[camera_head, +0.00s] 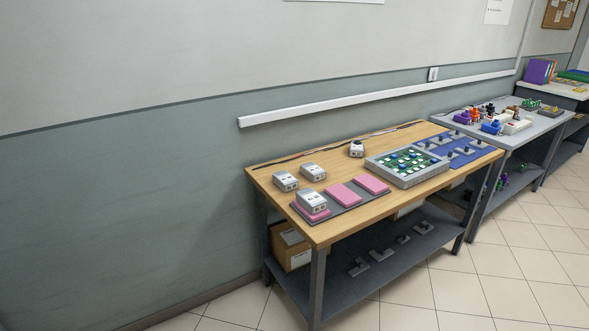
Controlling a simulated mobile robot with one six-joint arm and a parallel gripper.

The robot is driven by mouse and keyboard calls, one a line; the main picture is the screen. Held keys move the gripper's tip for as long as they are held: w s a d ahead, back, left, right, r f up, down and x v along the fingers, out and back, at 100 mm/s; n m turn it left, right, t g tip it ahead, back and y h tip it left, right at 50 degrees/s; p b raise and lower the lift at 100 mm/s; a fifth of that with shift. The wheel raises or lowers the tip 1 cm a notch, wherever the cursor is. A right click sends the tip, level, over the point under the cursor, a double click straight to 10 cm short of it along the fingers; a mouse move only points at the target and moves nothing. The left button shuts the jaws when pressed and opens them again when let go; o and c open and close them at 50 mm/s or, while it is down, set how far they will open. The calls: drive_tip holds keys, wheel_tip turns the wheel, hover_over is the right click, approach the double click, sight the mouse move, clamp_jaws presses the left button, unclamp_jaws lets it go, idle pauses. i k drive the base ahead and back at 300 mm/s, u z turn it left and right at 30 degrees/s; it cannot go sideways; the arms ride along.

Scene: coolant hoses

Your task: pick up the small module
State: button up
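Several light grey box-shaped modules are on the wooden workbench (262,173). One module (285,181) and another module (312,171) stand on the bare wood at the left end. A third module (311,200) sits on a pink pad on a dark grey mat (338,208) near the front edge. A smaller white unit with a dark round top (356,149) stands farther back, near the middle. I cannot tell for certain which of these is the small module. My gripper is not in view.
Two pink pads (343,194) on the mat are bare. A grey tray with a green board (407,165) and a blue mat (462,150) lie to the right. Cardboard boxes (290,246) stand on the lower shelf. A second cluttered table (545,122) adjoins. Tiled floor in front is clear.

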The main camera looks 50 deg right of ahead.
sight(312, 171)
drive_tip(key=u, duration=0.15)
drive_tip(key=i, duration=1.35)
drive_tip(key=z, duration=0.2)
